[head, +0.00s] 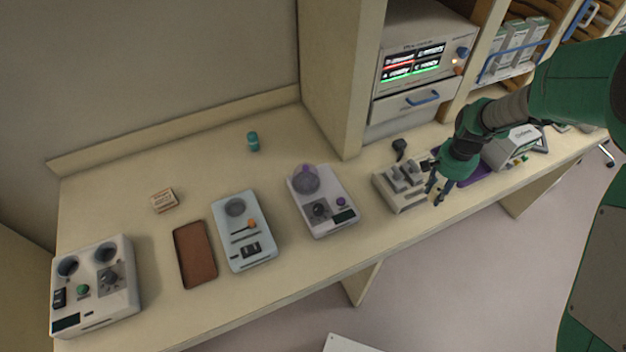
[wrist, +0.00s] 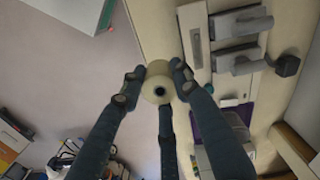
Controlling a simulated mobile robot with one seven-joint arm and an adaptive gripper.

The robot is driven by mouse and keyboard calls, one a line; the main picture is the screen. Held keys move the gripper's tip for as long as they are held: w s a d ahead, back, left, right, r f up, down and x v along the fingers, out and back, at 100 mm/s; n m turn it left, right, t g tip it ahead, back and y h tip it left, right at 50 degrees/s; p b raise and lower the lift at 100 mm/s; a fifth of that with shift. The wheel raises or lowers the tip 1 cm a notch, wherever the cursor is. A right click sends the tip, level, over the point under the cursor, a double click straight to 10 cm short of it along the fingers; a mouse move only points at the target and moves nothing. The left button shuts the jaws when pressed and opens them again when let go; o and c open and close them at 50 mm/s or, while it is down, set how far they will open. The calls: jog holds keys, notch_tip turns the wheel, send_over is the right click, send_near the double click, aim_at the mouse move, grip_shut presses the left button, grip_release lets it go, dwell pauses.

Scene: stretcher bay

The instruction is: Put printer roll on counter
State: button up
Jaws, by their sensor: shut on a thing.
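The printer roll (wrist: 158,88) is a small cream cylinder with a dark hole in its middle. In the wrist view it sits between the fingertips of my gripper (wrist: 157,87), which is shut on it. In the head view my gripper (head: 437,190) points down near the counter's front edge, beside a grey device with raised blocks (head: 402,186). The roll is too small or hidden to make out there. The cream counter (head: 205,160) runs across the head view. In the wrist view, the roll appears over the counter's front edge; its height above it is unclear.
Several devices stand along the counter: a two-dial unit (head: 95,285), a pale blue unit (head: 243,230) and a white unit with a dome (head: 322,200). A brown tray (head: 195,254), small box (head: 163,200) and teal jar (head: 254,141) are at left. Bare counter lies around the jar.

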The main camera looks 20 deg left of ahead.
jog(key=w+a+r+p, duration=0.1)
jog(key=a+r+p, duration=0.1)
jog(key=a+r, duration=0.45)
jog(key=w+a+r+p, duration=0.1)
jog(key=a+r+p, duration=0.15)
jog(key=a, duration=0.75)
jog(key=w+a+r+p, duration=0.2)
jog(key=a+r, duration=0.3)
jog(key=a, duration=0.4)
jog(key=s+a+f, duration=0.1)
jog(key=a+f, duration=0.4)
jog(key=a, duration=0.6)
jog(key=a+f, duration=0.6)
jog(key=a, duration=0.6)
jog(key=s+a+f, duration=0.1)
jog(key=a+f, duration=0.5)
jog(key=a, duration=0.6)
jog(key=shift+s+f+b, duration=0.15)
jog(key=shift+s+b, duration=0.15)
jog(key=shift+s, duration=0.05)
jog(key=shift+f+p, duration=0.4)
jog(key=shift+f, duration=2.55)
jog(key=shift+f, duration=0.15)
jog(key=shift+f+p, duration=0.3)
jog(key=shift+f, duration=1.6)
